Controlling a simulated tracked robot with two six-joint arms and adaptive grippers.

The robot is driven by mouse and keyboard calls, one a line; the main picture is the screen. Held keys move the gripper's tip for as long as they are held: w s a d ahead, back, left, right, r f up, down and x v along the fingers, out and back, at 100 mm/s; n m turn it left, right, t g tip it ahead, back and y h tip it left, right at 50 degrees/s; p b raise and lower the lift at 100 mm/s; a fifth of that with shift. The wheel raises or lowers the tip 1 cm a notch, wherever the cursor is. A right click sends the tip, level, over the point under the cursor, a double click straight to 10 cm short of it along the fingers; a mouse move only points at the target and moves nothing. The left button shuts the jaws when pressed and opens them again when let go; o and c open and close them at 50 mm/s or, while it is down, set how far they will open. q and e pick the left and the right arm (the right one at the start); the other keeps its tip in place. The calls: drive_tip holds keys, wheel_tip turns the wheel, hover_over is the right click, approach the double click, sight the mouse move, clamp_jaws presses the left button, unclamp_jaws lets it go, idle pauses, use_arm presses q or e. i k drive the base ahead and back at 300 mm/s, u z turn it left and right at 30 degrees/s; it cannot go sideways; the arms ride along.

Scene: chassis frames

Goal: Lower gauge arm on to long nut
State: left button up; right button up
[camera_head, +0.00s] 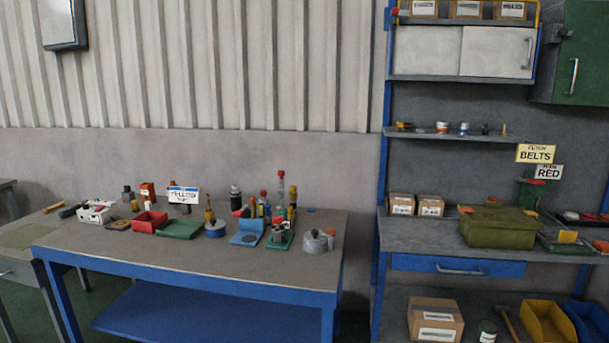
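Neither of my grippers is in view. On the workbench (150,252) with blue legs stands a cluster of small parts at right of centre. In it are a green base (290,241) with dark and coloured pieces on it and a thin upright post with a red top (281,190). A blue stand (247,239) and a round grey metal piece (313,243) are beside it. I cannot tell which of these is the gauge arm or the long nut; the parts are too small to make out.
A red bin (149,221), a green tray (181,230) and a white box (97,212) stand along the bench. The bench's front strip is mostly clear. On the right, a shelf unit holds a green case (498,228), cartons (430,206) and a yellow bin (545,325).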

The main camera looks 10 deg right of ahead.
sight(280, 173)
drive_tip(key=z, duration=0.2)
drive_tip(key=i, duration=1)
drive_tip(key=u, duration=0.05)
